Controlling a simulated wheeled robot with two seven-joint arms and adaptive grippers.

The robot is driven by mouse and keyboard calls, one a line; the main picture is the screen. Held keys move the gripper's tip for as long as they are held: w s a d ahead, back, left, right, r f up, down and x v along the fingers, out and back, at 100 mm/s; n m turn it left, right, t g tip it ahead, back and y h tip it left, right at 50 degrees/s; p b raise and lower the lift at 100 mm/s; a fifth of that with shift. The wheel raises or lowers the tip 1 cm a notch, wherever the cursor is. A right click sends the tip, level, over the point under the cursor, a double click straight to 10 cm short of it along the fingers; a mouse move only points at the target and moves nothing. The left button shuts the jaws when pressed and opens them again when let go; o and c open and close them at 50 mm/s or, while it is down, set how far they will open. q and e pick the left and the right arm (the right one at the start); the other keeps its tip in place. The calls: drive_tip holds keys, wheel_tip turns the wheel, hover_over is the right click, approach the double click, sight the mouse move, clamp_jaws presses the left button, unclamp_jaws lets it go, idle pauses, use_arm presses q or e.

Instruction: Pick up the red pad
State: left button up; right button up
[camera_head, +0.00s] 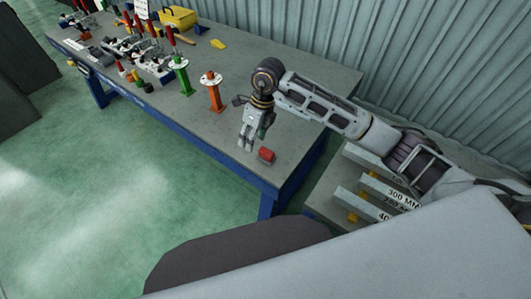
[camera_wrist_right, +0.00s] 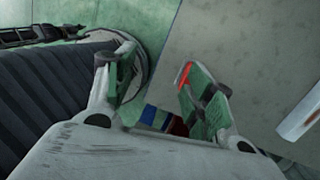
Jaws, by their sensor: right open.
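The red pad (camera_head: 266,155) is a small red block lying on the grey workbench (camera_head: 287,140) near its right front corner. My right gripper (camera_head: 247,144) points down just left of the pad and looks apart from it. In the wrist view the right gripper (camera_wrist_right: 153,75) shows two spread fingers with nothing clearly held between them. A thin red strip shows at the right finger there; I cannot tell whether it is the pad. My left gripper is not in view.
An orange stand (camera_head: 213,92) and a green stand (camera_head: 181,75) rise from the bench left of my right gripper. Tools and a yellow box (camera_head: 178,18) lie farther back. Labelled bars (camera_head: 385,190) lie right of the bench. Green floor lies open in front.

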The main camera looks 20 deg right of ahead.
sight(266, 151)
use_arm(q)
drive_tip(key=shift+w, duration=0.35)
use_arm(e)
drive_tip(key=w+d+h, duration=0.2)
drive_tip(key=d, duration=0.4)
drive_tip(key=shift+r+m+h, duration=0.3)
drive_tip(key=shift+r, duration=0.05)
drive_tip(key=shift+w+f, duration=0.1)
drive_tip(key=shift+f, duration=0.05)
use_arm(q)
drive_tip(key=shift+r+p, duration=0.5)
use_arm(e)
drive_tip(key=shift+a+f, duration=0.1)
drive_tip(key=shift+f, duration=4.1)
drive_tip(key=shift+a+f+p, duration=0.15)
drive_tip(key=shift+f+p, duration=0.15)
drive_tip(key=shift+f, duration=0.65)
drive_tip(key=shift+a+f+p, duration=0.1)
drive_tip(key=shift+f+p, duration=0.2)
drive_tip(key=shift+f, duration=0.65)
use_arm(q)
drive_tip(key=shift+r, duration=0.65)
use_arm(e)
drive_tip(key=shift+f, duration=0.65)
